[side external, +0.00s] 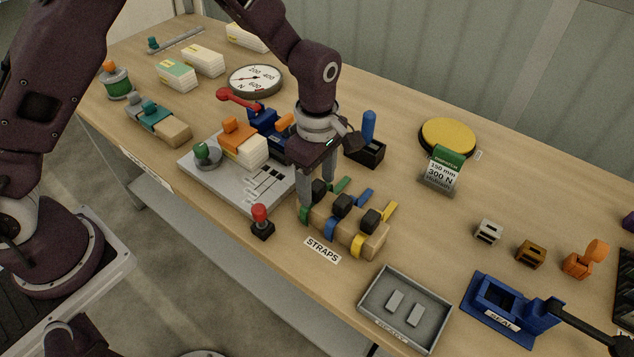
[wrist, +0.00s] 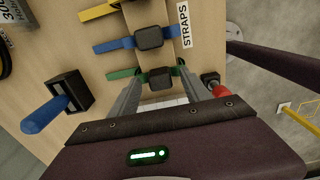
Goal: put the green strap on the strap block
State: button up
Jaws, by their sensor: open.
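The green strap (side external: 342,184) lies across the near-left end of the wooden strap block (side external: 376,246), with a black buckle on top. In the wrist view the green strap (wrist: 122,74) runs across the block (wrist: 156,59), alongside the blue strap (wrist: 112,45). My gripper (side external: 318,198) is pointed down at that end of the block. Its fingers are apart, one on each side of the green strap's black buckle (wrist: 160,77). Whether the fingers touch the strap cannot be told.
Blue (side external: 364,198) and yellow (side external: 389,211) straps lie on the same block. A red-knobbed post (side external: 261,221) stands close in front. A grey plate (side external: 204,175) with a clamped stack is at left. A blue-handled stand (side external: 368,151) is behind. A grey tray (side external: 440,322) lies at front right.

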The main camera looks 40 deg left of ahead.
notch_tip(320, 180, up, 6)
jog(key=shift+r, duration=0.1)
jog(key=s+a+r+m+t, duration=0.1)
jog(key=s+a+r+m, duration=0.15)
jog(key=r, duration=0.25)
jog(key=s+a+r+m+h, duration=0.1)
jog(key=s+a+r+m, duration=0.15)
jog(key=r, duration=0.25)
jog(key=s+a+r+m+t, duration=0.1)
jog(key=s+a+r+m, duration=0.1)
jog(key=s+r, duration=0.15)
jog(key=s+a+r+m+t, duration=0.1)
jog(key=s+a+r+m, duration=0.1)
jog(key=s+m, duration=0.3)
jog(key=s+a+r+m+t+y, duration=0.1)
jog(key=s+a+m, duration=0.3)
jog(key=s, duration=0.6)
jog(key=shift+r+m+t, duration=0.35)
jog(key=shift+m+t, duration=0.45)
jog(key=shift+m, duration=0.2)
